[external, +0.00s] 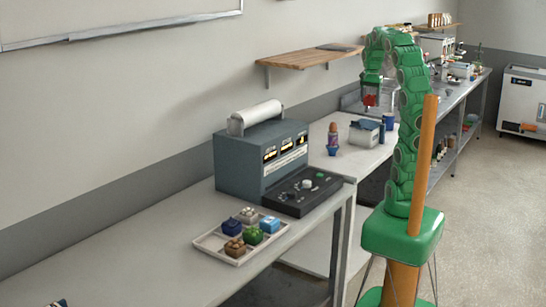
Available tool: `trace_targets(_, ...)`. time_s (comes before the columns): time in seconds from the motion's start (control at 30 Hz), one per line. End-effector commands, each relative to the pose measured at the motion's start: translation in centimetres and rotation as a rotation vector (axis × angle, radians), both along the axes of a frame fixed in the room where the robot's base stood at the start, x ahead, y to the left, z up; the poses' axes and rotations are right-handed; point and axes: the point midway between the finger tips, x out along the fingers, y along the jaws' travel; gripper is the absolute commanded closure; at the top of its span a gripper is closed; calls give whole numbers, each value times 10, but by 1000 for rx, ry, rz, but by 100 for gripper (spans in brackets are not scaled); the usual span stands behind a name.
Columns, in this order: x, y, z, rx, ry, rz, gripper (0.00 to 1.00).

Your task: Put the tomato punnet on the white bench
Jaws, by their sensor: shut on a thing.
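The tomato punnet shows as a small red thing (370,100) under my green arm. My gripper (370,92) is shut on it and holds it in the air, well above the white bench. Its details are too small to make out. The white bench (345,165) stands in the middle of the view, beyond the grey bench. My arm and a wooden post hide part of its right side.
A wooden shelf (305,58) juts from the wall.

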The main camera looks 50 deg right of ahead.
Motion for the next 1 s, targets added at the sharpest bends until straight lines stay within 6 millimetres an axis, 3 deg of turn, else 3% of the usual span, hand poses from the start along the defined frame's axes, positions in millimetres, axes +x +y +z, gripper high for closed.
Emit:
trace_targets(0.37, -45, -17, -5, -1, -3, -101, 66)
trace_targets(0.67, -44, -16, -53, 1, 0, -96, 66)
trace_targets(1.0, -44, -15, -138, 5, 1, -96, 66)
